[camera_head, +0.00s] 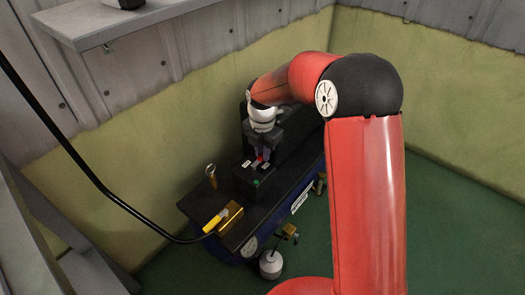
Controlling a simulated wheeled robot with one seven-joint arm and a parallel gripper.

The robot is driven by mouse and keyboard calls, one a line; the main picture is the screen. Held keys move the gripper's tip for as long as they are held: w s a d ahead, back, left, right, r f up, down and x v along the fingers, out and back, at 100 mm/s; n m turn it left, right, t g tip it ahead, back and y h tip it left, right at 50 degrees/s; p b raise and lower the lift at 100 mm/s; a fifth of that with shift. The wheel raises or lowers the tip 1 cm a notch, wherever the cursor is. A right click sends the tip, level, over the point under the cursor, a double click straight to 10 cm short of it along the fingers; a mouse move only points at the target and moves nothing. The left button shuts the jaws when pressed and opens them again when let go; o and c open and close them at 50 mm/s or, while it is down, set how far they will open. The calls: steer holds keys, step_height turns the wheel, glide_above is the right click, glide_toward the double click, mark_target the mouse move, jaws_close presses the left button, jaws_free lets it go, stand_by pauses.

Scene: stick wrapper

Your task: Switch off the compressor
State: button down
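The compressor (190,206) stands against the wall, with a black top and a blue tank below. A black switch box (244,184) sits on its top, with a small green button (256,183) on the front and small white labels. A small red part (262,158) shows at the top of the box, between the fingers of my gripper (260,158). My gripper points down right over the box. The fingertips are small and partly dark against the box, so I cannot tell whether they touch the red part or how far apart they are.
A black hose (100,185) runs from the upper left to a yellow connector (214,222) on the compressor. A ring-topped valve (211,174) stands nearby. A white canister (270,264) is at the front. A grey shelf (130,22) is on the wall. Green floor is clear at right.

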mark_target(264, 176)
steer(key=shift+d+m, duration=0.1)
steer(key=shift+m, duration=0.2)
steer(key=m, duration=0.1)
steer(key=s+m, duration=0.1)
steer(key=m, duration=0.1)
steer(key=d+m, duration=0.1)
steer(key=shift+s+m, duration=0.25)
steer(key=shift+m, duration=0.05)
steer(key=m, duration=0.1)
steer(key=s+m, duration=0.1)
steer(key=m, duration=0.1)
steer(key=s+m, duration=0.1)
steer(key=m, duration=0.1)
steer(key=shift+d, duration=0.2)
steer(key=m, duration=0.2)
steer(key=s+m, duration=0.1)
steer(key=m, duration=0.1)
steer(key=shift+a, duration=0.15)
steer(key=shift+s+a+m+b, duration=0.2)
steer(key=shift+s+m, duration=0.1)
steer(key=shift+m, duration=0.65)
steer(key=shift+s+a+m+b, duration=0.15)
steer(key=shift+s+m, duration=0.15)
steer(key=shift+m, duration=0.65)
steer(key=c, duration=1.4)
jaws_free()
steer(key=shift+o, duration=0.2)
